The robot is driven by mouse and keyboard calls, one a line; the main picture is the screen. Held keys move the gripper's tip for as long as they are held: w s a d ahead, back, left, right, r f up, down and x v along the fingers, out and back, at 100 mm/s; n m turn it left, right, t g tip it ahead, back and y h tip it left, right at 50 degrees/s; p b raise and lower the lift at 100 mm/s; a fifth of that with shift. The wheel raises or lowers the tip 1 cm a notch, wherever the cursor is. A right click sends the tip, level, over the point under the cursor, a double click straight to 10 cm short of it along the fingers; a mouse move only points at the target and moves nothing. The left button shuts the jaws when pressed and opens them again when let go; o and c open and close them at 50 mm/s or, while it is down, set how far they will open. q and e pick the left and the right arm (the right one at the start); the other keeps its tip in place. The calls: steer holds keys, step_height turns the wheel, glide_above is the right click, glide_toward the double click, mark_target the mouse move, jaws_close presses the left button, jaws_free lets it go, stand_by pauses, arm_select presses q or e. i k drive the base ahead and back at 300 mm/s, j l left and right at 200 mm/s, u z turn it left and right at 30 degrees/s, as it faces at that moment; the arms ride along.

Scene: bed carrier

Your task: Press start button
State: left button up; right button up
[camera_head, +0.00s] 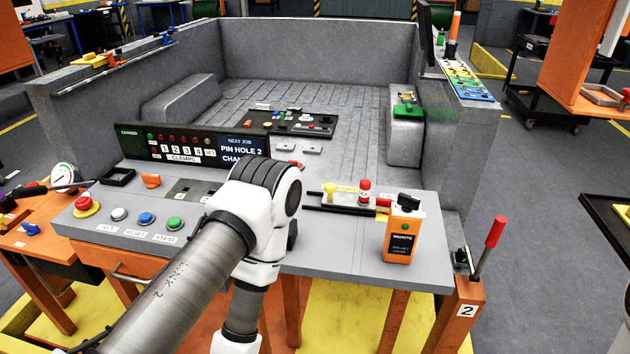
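The start button is most likely the green button (174,223) on the left front of the grey console (340,262); the label below it appears to read START. To its left are a blue button (146,218), a white button (119,214) and a red mushroom button (84,204) on a yellow base. One of my arm links crosses the console just right of the green button, and its elbow bends down past the front edge. The green button is in full view. Neither gripper can be made out.
A display panel (190,145) reads "NEXT JOB PIN HOLE 2" behind the buttons. An orange remote (402,235) stands at the console's right. A red-handled lever (490,245) rises beyond it. A gauge (64,176) is at the left. The grey machine bed (300,95) lies behind.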

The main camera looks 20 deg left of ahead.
mark_target(175, 222)
steer(key=u, duration=1.7)
